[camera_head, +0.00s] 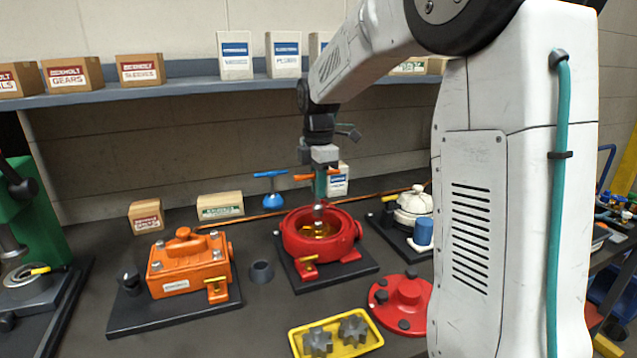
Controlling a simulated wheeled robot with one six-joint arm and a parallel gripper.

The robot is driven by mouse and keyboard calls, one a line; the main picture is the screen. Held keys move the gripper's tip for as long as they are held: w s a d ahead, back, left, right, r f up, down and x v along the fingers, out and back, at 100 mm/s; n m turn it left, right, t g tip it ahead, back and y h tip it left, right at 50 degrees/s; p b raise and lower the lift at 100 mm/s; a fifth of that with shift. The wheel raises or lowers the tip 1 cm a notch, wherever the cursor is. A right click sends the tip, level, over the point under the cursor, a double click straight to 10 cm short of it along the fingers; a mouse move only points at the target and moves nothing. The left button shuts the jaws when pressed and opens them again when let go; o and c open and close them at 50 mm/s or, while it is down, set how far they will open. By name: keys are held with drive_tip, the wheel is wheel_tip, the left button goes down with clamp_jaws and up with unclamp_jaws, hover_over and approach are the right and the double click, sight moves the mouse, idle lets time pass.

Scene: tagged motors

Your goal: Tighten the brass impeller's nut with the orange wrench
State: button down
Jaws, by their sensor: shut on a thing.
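The orange wrench (302,177) has a crossbar handle and stands roughly upright over the open red pump housing (289,241). My gripper (320,184) is shut on its handle from above; the teal fingers cover the middle of the bar. The wrench's grey lower end (318,212) reaches down into the housing. The brass impeller (314,231) shows as a gold ring inside the housing, below the wrench. Its nut is hidden, so I cannot tell whether the wrench is seated on it.
A blue-handled wrench (271,188) stands behind the housing. An orange gearbox (187,268) is at left, a red cover (408,299) and a yellow gear tray (375,341) in front. A white motor (411,203) stands at right. A grey cup (262,271) sits between the units.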

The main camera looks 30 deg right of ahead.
sight(319, 204)
drive_tip(key=n, duration=0.4)
drive_tip(key=shift+f+n, duration=0.25)
drive_tip(key=shift+n, duration=0.05)
drive_tip(key=n, duration=0.4)
drive_tip(key=shift+f, duration=0.2)
drive_tip(key=shift+f, duration=0.1)
drive_tip(key=shift+f, duration=1.15)
